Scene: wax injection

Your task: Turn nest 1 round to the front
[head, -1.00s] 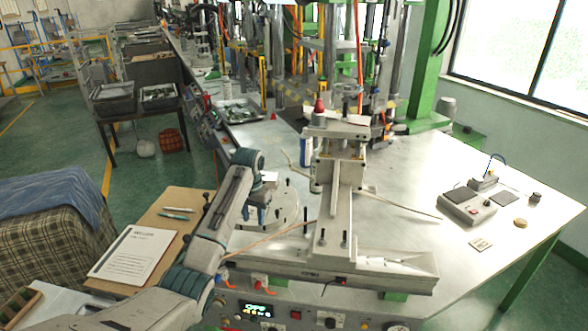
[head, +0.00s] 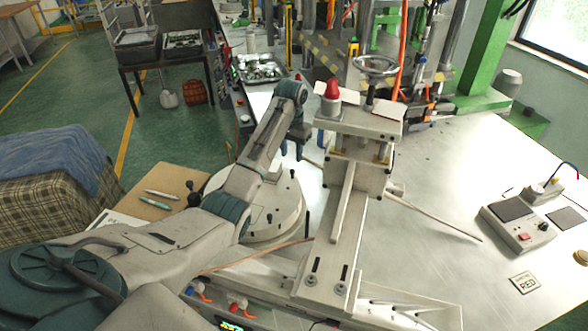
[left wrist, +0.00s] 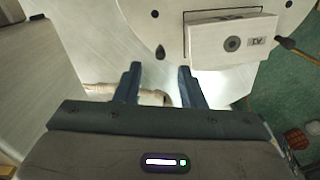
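The round pale turntable (head: 283,226) stands on the metal table, with several black-topped pegs near its rim. My left arm covers part of it. In the left wrist view the turntable (left wrist: 155,25) carries a pale block (left wrist: 212,40) with a dark round hole and a small label, seen upside down, that I cannot read surely. My left gripper (head: 291,150) is at the turntable's far side in the head view. My right gripper is not in view.
The press frame (head: 345,195) with a red knob and a handwheel stands close right of my left gripper. A cable or rod (head: 435,218) lies on the table. A scale-like device (head: 518,225) stands at the right.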

